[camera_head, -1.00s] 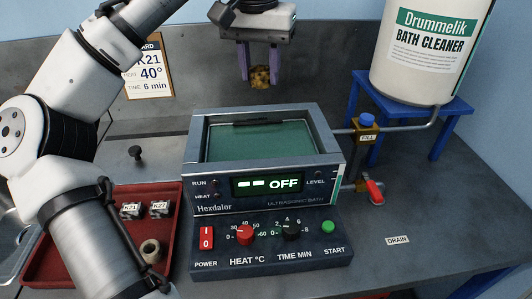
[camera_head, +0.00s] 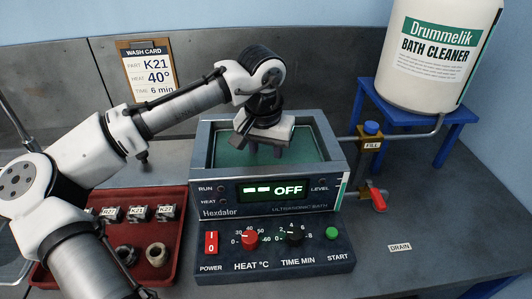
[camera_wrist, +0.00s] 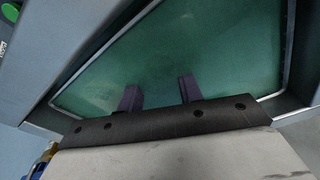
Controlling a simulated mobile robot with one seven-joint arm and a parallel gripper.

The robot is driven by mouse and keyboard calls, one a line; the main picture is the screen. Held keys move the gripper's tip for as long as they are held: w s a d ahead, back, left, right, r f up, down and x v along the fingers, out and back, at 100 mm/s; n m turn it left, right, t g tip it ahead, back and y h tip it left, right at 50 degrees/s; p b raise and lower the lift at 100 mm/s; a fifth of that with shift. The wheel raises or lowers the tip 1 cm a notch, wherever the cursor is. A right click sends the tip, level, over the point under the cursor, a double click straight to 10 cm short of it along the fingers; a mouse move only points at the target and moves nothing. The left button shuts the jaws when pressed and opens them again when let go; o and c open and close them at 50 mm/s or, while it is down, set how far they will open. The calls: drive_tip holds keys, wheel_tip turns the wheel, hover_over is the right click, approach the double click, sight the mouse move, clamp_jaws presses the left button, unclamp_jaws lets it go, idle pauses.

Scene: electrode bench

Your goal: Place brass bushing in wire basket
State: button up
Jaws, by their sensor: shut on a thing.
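My gripper (camera_head: 266,150) is over the open tank of the ultrasonic bath (camera_head: 208,150), pointing down with its fingers low in the opening. In the wrist view my two purple fingers (camera_wrist: 158,93) stand apart against the green liquid (camera_wrist: 110,65). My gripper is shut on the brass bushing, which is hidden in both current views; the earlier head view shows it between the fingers. I cannot make out the wire basket clearly; a thin pale rim runs around the green area in the wrist view.
The bath's knobs face front. A fill valve (camera_head: 370,140) and a cleaner drum (camera_head: 430,60) stand right. The bench at front right is clear.

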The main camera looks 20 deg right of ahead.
sight(264, 160)
drive_tip(key=shift+f, duration=0.2)
drive_tip(key=shift+f, duration=0.1)
drive_tip(key=o, duration=1.1)
wheel_tip(264, 160, up, 12)
drive_tip(key=s+b, duration=0.1)
drive_tip(key=shift+a, duration=0.45)
